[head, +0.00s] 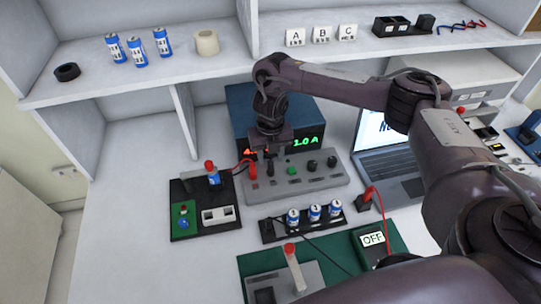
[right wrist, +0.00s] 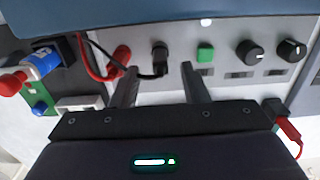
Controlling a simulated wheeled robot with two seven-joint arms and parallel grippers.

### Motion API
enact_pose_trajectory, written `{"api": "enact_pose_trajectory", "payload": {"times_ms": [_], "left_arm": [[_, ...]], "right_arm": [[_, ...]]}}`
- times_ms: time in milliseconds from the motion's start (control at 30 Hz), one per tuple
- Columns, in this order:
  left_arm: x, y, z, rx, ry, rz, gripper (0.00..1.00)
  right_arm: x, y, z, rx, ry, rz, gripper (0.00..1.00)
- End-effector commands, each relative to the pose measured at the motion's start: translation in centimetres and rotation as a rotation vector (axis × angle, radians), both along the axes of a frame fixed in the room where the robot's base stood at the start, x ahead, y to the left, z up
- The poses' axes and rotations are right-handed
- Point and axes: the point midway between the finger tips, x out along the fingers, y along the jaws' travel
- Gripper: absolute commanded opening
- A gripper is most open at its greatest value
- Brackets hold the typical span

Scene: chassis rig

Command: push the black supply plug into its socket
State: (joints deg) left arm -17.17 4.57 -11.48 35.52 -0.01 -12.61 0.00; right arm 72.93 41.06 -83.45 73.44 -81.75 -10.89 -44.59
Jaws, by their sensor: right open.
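The black supply plug (right wrist: 160,55) stands at the front panel of the power supply (head: 300,182), with its black cable running off to the left in the right wrist view. Whether it is fully seated cannot be told. My right gripper (right wrist: 159,73) is open, with one finger on each side of the plug and a visible gap to it. In the head view the right gripper (head: 270,155) is over the left part of the panel and largely hides the plug. A red plug (right wrist: 121,56) with a red cable is just left of the left finger. My left gripper is not in view.
A green button (right wrist: 205,53) and two black knobs (right wrist: 250,53) lie right of the gripper. A black board (head: 190,228) with a blue cell is at left, a battery holder (head: 268,231) in front. A laptop (head: 385,165) stands at right. The table's left side is clear.

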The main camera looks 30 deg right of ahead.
Motion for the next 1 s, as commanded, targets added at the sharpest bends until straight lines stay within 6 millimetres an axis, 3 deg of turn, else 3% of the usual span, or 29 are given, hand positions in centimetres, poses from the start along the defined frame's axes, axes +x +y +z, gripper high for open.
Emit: {"api": "enact_pose_trajectory", "payload": {"times_ms": [200,400,1000], "left_arm": [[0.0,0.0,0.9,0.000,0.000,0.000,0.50],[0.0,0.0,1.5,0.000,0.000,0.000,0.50],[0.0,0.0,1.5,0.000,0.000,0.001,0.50]], "right_arm": [[0.2,0.0,4.2,-0.002,-0.006,0.003,0.41],[0.1,0.0,6.7,-0.001,-0.004,0.002,0.41],[0.0,0.0,7.2,0.000,0.000,0.000,0.41]]}}
